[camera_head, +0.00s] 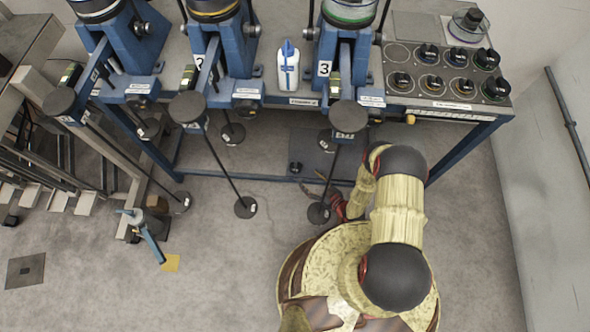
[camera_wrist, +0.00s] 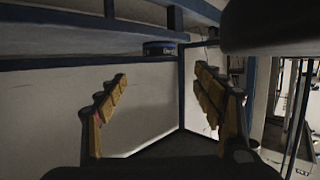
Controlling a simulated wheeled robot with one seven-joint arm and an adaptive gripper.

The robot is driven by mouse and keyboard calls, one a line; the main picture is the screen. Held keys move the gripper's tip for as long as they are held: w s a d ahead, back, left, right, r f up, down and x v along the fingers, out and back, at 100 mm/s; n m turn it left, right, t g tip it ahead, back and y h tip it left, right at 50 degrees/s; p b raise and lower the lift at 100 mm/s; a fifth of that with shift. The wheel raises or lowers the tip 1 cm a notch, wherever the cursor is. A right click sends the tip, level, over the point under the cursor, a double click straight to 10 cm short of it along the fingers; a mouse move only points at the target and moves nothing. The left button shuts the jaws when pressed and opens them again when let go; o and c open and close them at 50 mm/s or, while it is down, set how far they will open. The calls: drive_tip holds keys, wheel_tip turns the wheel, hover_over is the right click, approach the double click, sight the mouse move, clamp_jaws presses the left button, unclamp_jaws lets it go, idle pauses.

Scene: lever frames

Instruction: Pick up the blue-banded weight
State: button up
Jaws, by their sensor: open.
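Several dark weights with knobs stand in marked circles on the right end of the bench, such as one weight in the front row (camera_head: 431,83) and one in the back row (camera_head: 457,56). Their bands are too small for me to tell which is blue. My gripper (camera_wrist: 162,73) is open and empty in the wrist view, its two yellow-brown fingers spread apart. A dark object with a blue stripe (camera_wrist: 159,48) shows beyond the fingers; I cannot tell what it is. In the head view my arm mostly hides the gripper, which is below and in front of the bench.
The blue-framed bench (camera_head: 470,125) has lever stands along it, with long levers ending in round black pads (camera_head: 349,117) that jut out in front. A white bottle (camera_head: 288,68) stands between two stands. A pale wall is on the right. The floor at lower left is mostly clear.

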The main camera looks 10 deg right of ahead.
sight(294, 165)
drive_tip(key=b+x, duration=0.1)
drive_tip(key=x, duration=0.2)
drive_tip(key=b+x, duration=0.1)
drive_tip(key=x, duration=0.2)
drive_tip(key=b+x, duration=0.2)
drive_tip(key=x, duration=0.1)
drive_tip(key=shift+w+f, duration=0.1)
drive_tip(key=shift+f, duration=0.25)
drive_tip(key=shift+c, duration=0.7)
drive_tip(key=c, duration=1.3)
drive_tip(key=shift+w+r, duration=0.1)
drive_tip(key=shift+c, duration=0.2)
